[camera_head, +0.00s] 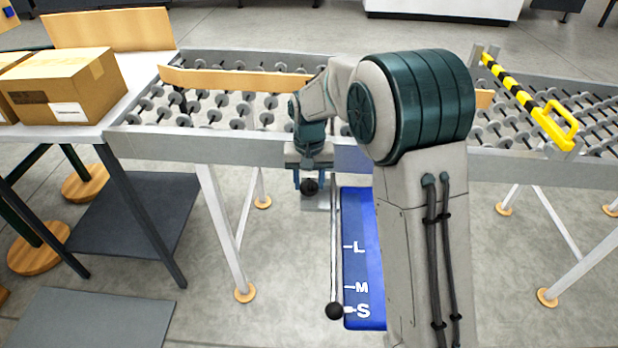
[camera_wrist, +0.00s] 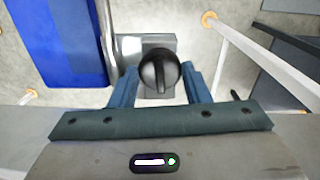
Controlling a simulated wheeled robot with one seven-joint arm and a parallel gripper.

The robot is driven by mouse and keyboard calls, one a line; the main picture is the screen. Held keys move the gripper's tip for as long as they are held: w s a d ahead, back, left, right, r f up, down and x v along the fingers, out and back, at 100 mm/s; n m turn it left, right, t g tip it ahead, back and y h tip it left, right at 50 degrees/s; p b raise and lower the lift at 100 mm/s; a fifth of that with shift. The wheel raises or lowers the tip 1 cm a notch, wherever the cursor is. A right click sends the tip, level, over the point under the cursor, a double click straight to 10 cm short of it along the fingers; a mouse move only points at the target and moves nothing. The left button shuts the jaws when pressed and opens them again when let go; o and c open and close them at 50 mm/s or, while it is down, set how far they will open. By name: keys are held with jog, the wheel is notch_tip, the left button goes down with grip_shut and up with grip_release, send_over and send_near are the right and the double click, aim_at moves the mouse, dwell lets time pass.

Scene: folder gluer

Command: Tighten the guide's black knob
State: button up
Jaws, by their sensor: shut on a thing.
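In the head view the knob (camera_head: 310,186) shows just below the conveyor's front rail. My gripper (camera_wrist: 160,84) has its blue fingers on either side of the knob, shut on it. In the head view my gripper (camera_head: 310,180) points down at the rail. The wooden guide (camera_head: 235,80) lies across the roller conveyor, partly hidden behind my arm.
A blue board (camera_head: 362,255) marked L, M and S hangs below the rail, beside a rod with a black ball end (camera_head: 334,311). Cardboard boxes (camera_head: 75,85) rest on the left table. The floor in front is partly clear.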

aim_at(309, 182)
jog(key=shift+m, duration=0.6)
jog(key=shift+r, duration=0.1)
jog(key=o, duration=1)
jog(key=shift+c, duration=0.2)
notch_tip(309, 182, up, 14)
jog(key=p, duration=0.1)
jog(key=shift+p, duration=0.3)
